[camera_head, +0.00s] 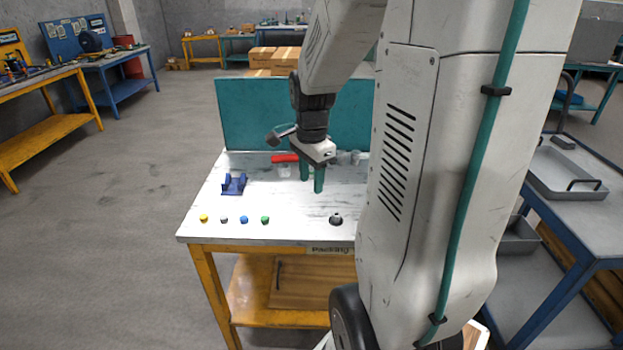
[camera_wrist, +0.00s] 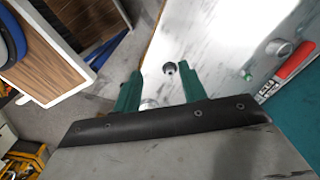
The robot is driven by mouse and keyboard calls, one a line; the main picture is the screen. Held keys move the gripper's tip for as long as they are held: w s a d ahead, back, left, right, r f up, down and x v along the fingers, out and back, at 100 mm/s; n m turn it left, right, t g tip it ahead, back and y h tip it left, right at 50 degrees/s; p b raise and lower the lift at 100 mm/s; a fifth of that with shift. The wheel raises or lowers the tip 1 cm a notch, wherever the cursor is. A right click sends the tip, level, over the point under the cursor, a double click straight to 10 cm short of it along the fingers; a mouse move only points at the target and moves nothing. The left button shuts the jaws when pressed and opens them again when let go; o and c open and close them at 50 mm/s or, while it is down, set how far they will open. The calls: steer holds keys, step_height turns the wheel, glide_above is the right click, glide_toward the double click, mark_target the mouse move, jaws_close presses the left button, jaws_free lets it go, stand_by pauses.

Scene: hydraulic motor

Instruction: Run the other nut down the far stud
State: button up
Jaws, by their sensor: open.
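My gripper (camera_head: 312,185) is open above the white workbench, its two green fingers pointing down; its fingers also show in the wrist view (camera_wrist: 159,72). A pale round thing (camera_wrist: 150,103) shows low between the fingers, partly hidden by the gripper body. I cannot clearly make out a nut or the far stud in either view.
A blue cradle (camera_head: 233,184) sits at the bench's left. Yellow (camera_head: 204,218), grey (camera_head: 224,220), blue (camera_head: 244,220) and green (camera_head: 265,220) small pieces line the front. A red-handled tool (camera_head: 284,158) and a grey cylinder (camera_wrist: 278,47) lie farther back, before the teal panel (camera_head: 250,115).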

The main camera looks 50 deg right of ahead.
mark_target(336, 214)
steer(key=d+f+m, duration=0.2)
steer(key=d, duration=0.1)
steer(key=d+f+m, duration=0.2)
steer(key=d+f, duration=0.1)
steer(key=s+d+f+m, duration=0.1)
steer(key=d+f+m, duration=0.1)
steer(key=d+m, duration=0.1)
steer(key=shift+d+f, duration=0.3)
steer(key=shift+f, duration=4.4)
jaws_close()
steer(key=shift+r, duration=3.05)
steer(key=shift+w, duration=0.1)
